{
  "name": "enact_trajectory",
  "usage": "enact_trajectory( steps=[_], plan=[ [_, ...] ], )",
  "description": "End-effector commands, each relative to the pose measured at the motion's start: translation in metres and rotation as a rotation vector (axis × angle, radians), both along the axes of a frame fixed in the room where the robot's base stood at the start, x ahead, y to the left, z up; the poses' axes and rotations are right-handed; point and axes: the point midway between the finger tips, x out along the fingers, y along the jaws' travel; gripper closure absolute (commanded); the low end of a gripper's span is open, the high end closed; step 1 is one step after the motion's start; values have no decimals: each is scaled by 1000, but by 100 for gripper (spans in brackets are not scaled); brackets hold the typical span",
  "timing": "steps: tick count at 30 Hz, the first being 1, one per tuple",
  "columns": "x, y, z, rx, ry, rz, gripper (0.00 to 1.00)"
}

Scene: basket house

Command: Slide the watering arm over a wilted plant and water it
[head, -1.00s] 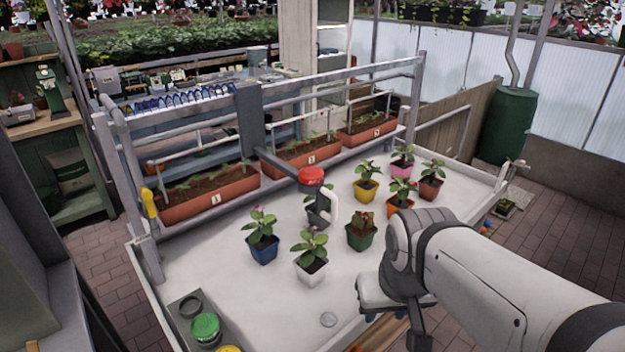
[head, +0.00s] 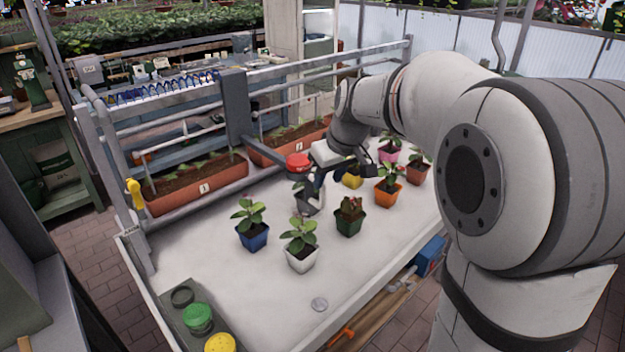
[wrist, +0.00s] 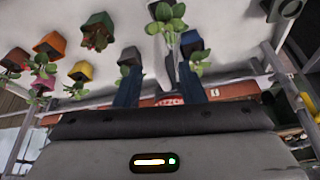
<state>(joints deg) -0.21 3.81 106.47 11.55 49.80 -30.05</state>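The plant in the green pot (head: 349,219) is short and brownish and looks wilted. Leafy plants stand in a blue pot (head: 252,237) and a white pot (head: 301,261).
Plants in orange (head: 388,196), yellow (head: 352,181) and other pots stand at the right, partly behind my arm. Numbered planters (head: 200,188) line the back rail. A green button (head: 198,318) is at the front left. The white tabletop (head: 200,265) is clear at left.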

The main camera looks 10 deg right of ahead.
Motion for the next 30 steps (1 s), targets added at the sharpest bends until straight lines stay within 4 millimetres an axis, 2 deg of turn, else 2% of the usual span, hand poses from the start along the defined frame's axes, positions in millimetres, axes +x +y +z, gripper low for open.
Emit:
enact_trajectory(
  steps=[5, 12, 18, 29, 30],
  plan=[
    [11, 3, -9, 0, -3, 14, 64],
    [23, 9, -45, 0, -1, 13, 64],
    [31, 12, -66, 0, -3, 10, 64],
    [33, 13, -72, 0, -5, 11, 64],
    [33, 13, -72, 0, -5, 11, 67]
  ],
)
